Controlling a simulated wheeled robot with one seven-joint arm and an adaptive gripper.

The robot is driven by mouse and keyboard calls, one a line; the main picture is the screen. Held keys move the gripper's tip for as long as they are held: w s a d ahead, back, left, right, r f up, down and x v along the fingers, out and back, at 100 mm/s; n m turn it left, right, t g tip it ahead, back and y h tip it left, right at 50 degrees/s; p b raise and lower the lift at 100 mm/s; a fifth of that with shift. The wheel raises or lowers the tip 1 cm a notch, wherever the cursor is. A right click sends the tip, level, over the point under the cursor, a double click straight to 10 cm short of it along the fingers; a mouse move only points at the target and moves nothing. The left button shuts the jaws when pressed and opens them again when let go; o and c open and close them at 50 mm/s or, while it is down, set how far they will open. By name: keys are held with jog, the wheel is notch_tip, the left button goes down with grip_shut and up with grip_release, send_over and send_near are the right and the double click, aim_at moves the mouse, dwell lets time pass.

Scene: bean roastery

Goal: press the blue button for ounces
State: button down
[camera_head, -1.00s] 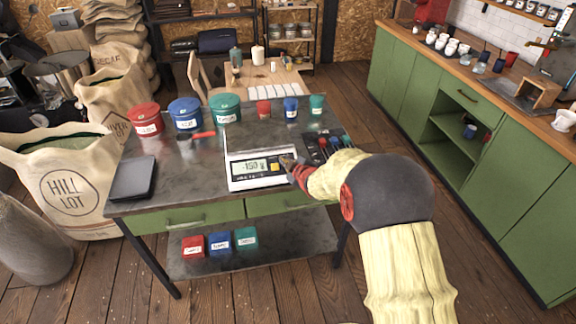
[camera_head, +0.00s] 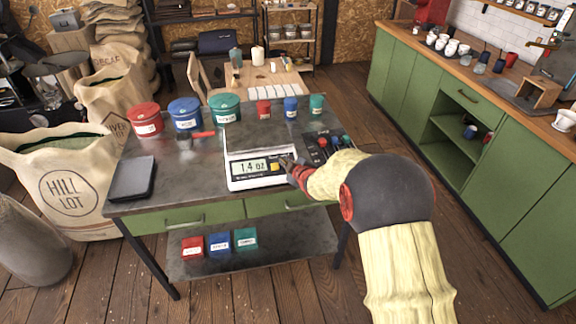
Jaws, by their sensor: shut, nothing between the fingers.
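The white scale (camera_head: 233,183) stands at the front middle of the metal table. Its lit display (camera_head: 250,167) appears to read 1.4 oz. A yellow button (camera_head: 275,167) shows just right of the display. My gripper (camera_head: 284,162) is shut and empty, with its tips at the right end of the scale's front panel. The blue button cannot be seen; the gripper covers that part of the panel. Whether the tips touch the panel is not clear.
Large red (camera_head: 145,121), blue (camera_head: 186,115) and teal (camera_head: 225,108) canisters and several smaller ones stand behind the scale. A dark flat pad (camera_head: 132,178) lies at the left. A black unit with coloured knobs (camera_head: 324,146) stands right of the scale, close to my arm.

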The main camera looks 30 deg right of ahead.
jog(key=shift+s+r+p, duration=0.3)
jog(key=shift+r+p, duration=0.15)
jog(key=shift+r, duration=0.35)
jog(key=shift+r, duration=0.1)
jog(key=r+p, duration=0.1)
jog(key=s+r+p, duration=0.1)
jog(key=r, duration=0.1)
jog(key=r+p, duration=0.1)
jog(key=shift+s+a+r, duration=0.3)
dwell(0.8)
